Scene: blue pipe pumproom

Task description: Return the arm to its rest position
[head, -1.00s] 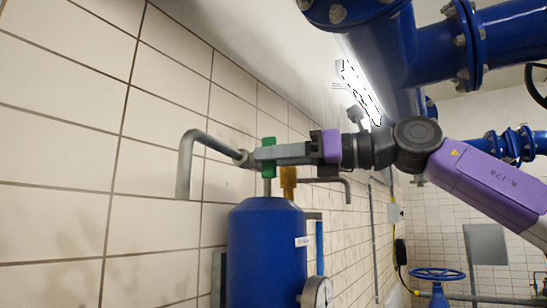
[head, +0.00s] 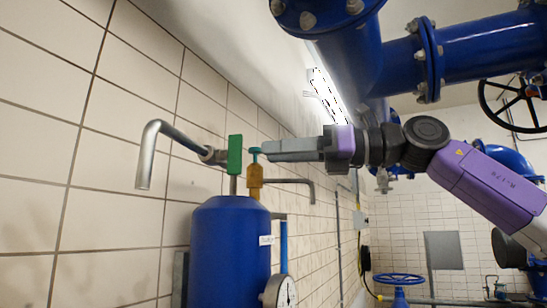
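My arm reaches in from the right, and my gripper (head: 267,151) points left, level, above a blue tank (head: 228,255). Its fingers are seen edge-on, so I cannot tell whether they are open or shut. Just left of the fingertips, in the picture, stands an upright green part (head: 235,155). A small teal piece (head: 254,152) on top of a brass fitting (head: 255,180) shows right at the fingertips. I cannot tell whether they touch. Nothing clearly shows held in my gripper.
A pressure gauge (head: 280,292) is on the tank's right side. Large blue pipes (head: 345,65) hang above my arm. A blue handwheel (head: 400,279) stands lower right.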

